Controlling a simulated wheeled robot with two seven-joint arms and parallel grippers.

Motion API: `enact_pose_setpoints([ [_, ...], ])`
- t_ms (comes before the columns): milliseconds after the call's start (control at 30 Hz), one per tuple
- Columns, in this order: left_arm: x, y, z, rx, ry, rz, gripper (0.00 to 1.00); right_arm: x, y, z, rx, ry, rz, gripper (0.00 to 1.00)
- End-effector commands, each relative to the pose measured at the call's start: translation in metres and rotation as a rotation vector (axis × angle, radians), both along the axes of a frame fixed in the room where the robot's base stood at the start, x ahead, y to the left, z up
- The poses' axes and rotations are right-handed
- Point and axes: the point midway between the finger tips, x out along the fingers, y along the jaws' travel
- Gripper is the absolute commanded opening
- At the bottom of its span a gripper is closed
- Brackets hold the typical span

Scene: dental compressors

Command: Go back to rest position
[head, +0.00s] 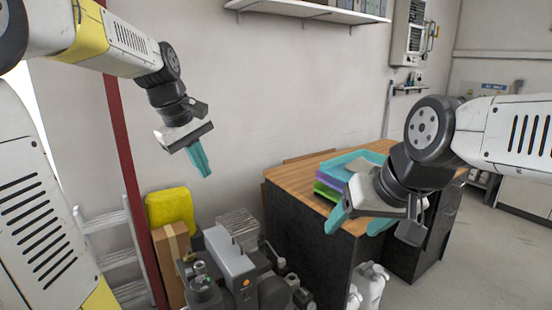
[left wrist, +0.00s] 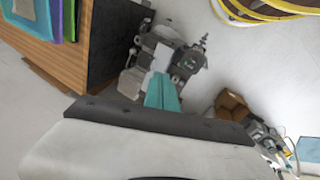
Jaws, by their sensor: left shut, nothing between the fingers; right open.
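My left gripper (head: 199,159) hangs in the air at the upper left of the head view, its teal fingers pressed together with nothing between them. The shut fingers also show in the left wrist view (left wrist: 162,92). My right gripper (head: 358,225) is at the right of the head view, its teal fingers spread apart and empty. It is in front of the wooden-topped cabinet (head: 300,177) and hides part of it. A compressor (head: 232,262) stands low in the middle of the head view, below my left gripper.
Stacked coloured trays (head: 325,190) lie on the cabinet top. A yellow item (head: 170,208) sits above a cardboard box (head: 172,260), beside a ladder (head: 105,250) and a red post (head: 125,150). A shelf (head: 305,10) is on the wall. Open floor (head: 480,260) lies at the right.

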Motion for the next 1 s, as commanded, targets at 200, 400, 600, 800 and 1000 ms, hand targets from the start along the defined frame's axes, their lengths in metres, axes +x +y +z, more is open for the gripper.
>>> enact_pose_setpoints([
  [200,-0.092,-0.016,-0.004,0.114,-0.217,-0.353,0.00,0.000,0.000,0.000,0.000,0.000,0.000,0.66],
  [400,-0.149,-0.028,-0.027,0.258,-0.362,-0.603,0.00,0.000,0.000,0.000,0.000,0.000,0.000,0.66],
  [600,-0.171,-0.032,-0.041,0.334,-0.417,-0.711,0.00,0.000,0.000,0.000,0.000,0.000,0.000,0.66],
  [800,-0.171,-0.032,-0.042,0.338,-0.419,-0.716,0.00,0.000,0.000,0.000,0.000,0.000,0.000,0.66],
  [1000,-0.171,-0.032,-0.042,0.338,-0.419,-0.716,0.00,0.000,0.000,0.000,0.000,0.000,0.000,0.66],
])
